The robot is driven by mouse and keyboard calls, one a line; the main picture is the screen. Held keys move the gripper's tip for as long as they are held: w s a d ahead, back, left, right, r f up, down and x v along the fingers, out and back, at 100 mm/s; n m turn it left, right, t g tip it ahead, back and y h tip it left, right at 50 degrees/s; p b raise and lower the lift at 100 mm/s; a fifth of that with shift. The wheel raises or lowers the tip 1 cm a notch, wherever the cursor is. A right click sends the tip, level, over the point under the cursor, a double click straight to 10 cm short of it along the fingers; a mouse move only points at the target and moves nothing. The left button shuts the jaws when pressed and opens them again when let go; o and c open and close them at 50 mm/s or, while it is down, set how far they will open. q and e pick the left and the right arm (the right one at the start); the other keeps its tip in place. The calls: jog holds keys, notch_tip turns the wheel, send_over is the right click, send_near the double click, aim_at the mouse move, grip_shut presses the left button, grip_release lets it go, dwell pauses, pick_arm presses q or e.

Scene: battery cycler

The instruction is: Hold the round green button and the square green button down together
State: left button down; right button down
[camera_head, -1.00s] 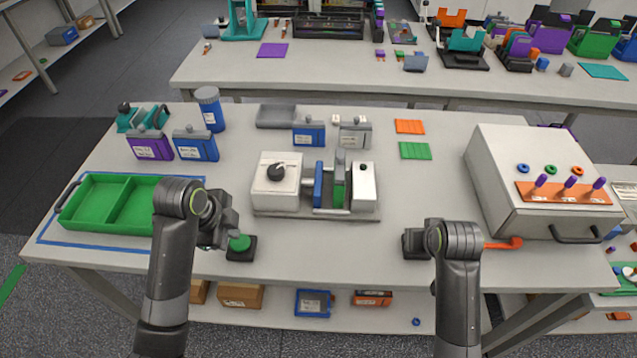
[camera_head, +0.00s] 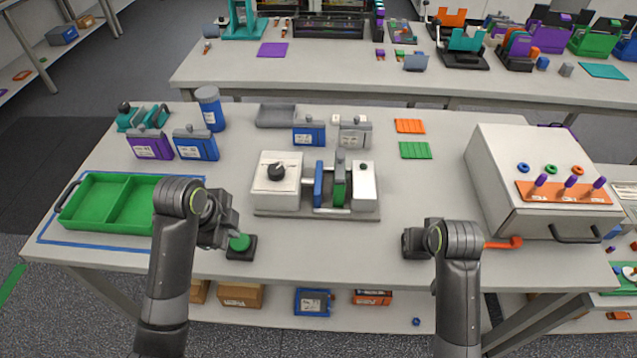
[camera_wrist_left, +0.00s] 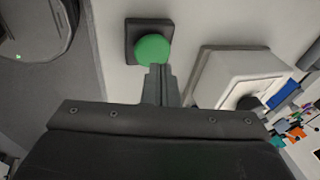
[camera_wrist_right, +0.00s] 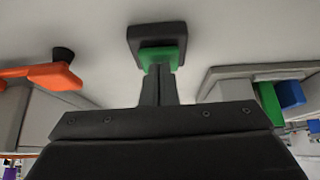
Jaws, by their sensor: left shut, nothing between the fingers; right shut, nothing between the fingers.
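The round green button (camera_head: 239,242) sits on a dark square base (camera_head: 241,254) near the front edge of the table. It also shows in the left wrist view (camera_wrist_left: 153,50). My left gripper (camera_wrist_left: 158,68) is shut and empty, its tips at the near edge of the round button; I cannot tell whether they touch it. The square green button (camera_wrist_right: 158,56) sits on its dark base (camera_wrist_right: 156,38) in the right wrist view. My right gripper (camera_wrist_right: 158,68) is shut and empty, its tips at the near edge of the square button, contact unclear. In the head view my right arm hides the square button.
A cycler fixture (camera_head: 275,200) with a black knob stands behind and between the buttons. A green two-part tray (camera_head: 85,204) lies at the left. A grey box (camera_head: 490,190) with an orange lever (camera_head: 505,243) stands at the right. The front middle of the table is clear.

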aim_at(239, 241)
pick_arm(q)
jog(key=shift+f, duration=0.15)
pick_arm(e)
jog(key=shift+s+f, duration=0.1)
jog(key=shift+f, duration=0.1)
pick_arm(q)
jog(key=shift+f, duration=1.45)
dwell(3.6)
pick_arm(e)
jog(key=shift+r, duration=3.65)
pick_arm(q)
jog(key=shift+r, duration=3.5)
